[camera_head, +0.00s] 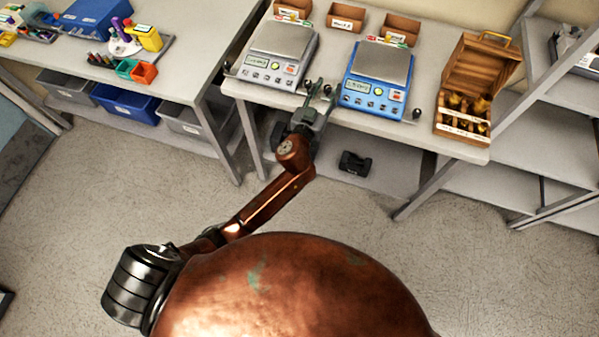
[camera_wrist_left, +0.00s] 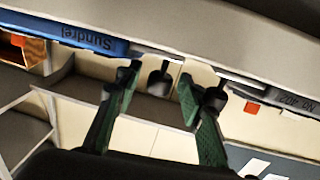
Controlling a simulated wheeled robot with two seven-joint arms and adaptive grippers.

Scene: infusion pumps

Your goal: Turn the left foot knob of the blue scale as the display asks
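The blue scale (camera_head: 378,66) stands on the bench with a grey pan and a small lit display (camera_head: 357,86), whose text is too small to read. In the left wrist view its blue side (camera_wrist_left: 70,32) shows at upper left. A dark foot knob (camera_wrist_left: 160,78) shows there between the fingers of my left gripper (camera_wrist_left: 159,88). The fingers are spread, with visible gaps to the knob. In the head view my left gripper (camera_head: 319,90) is at the bench's front edge, left of the blue scale, and hides its left knob. My right gripper is not in view.
A white scale (camera_head: 282,48) stands to the left, close to my gripper. The blue scale's right knob (camera_head: 416,114) is at its front right corner. A wooden weight box (camera_head: 480,70) is further right. Small brown boxes (camera_head: 346,18) stand behind the scales.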

